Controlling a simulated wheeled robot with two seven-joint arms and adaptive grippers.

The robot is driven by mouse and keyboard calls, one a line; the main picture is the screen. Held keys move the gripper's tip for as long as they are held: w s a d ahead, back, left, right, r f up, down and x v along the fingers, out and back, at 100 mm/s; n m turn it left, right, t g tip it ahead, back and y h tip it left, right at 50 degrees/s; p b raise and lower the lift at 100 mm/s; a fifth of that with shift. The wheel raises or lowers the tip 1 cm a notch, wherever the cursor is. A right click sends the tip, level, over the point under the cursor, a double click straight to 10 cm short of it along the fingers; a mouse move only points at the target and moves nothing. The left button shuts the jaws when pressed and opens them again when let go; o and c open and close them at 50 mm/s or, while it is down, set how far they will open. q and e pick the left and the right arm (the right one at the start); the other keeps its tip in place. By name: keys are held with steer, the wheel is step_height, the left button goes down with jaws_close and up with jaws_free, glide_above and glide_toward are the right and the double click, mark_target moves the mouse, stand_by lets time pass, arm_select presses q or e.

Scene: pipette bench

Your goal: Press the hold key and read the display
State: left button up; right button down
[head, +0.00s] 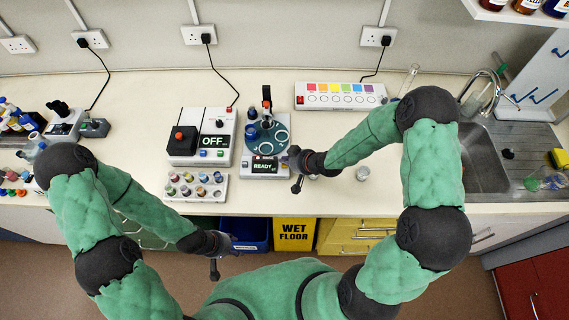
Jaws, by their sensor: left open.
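A white device with a round teal platform stands mid-bench, and its dark display (264,166) reads READY. Small keys sit around that display, but their labels are too small to read, so I cannot tell which is the hold key. To its left a second white device has a dark display (213,141) that reads OFF. My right gripper (297,178) is at the right edge of the READY device, pointing down; I cannot tell whether it touches or how its fingers stand. My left gripper (214,262) is open and empty, in front of the bench, below the bench edge.
A rack of small capped vials (196,187) lies in front of the OFF device. A strip with coloured squares (340,96) lies behind. The sink (483,165) is at right. A yellow wet-floor sign (295,234) stands below the bench.

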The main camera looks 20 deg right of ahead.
steer(key=shift+f+b, duration=0.35)
steer(key=shift+f, duration=0.1)
stand_by(0.5)
steer(key=shift+r, duration=0.15)
steer(key=shift+r+p, duration=0.75)
steer(key=shift+r, duration=0.05)
steer(key=shift+r, duration=0.1)
step_height(320, 180, up, 6)
steer(key=p, duration=0.5)
stand_by(0.8)
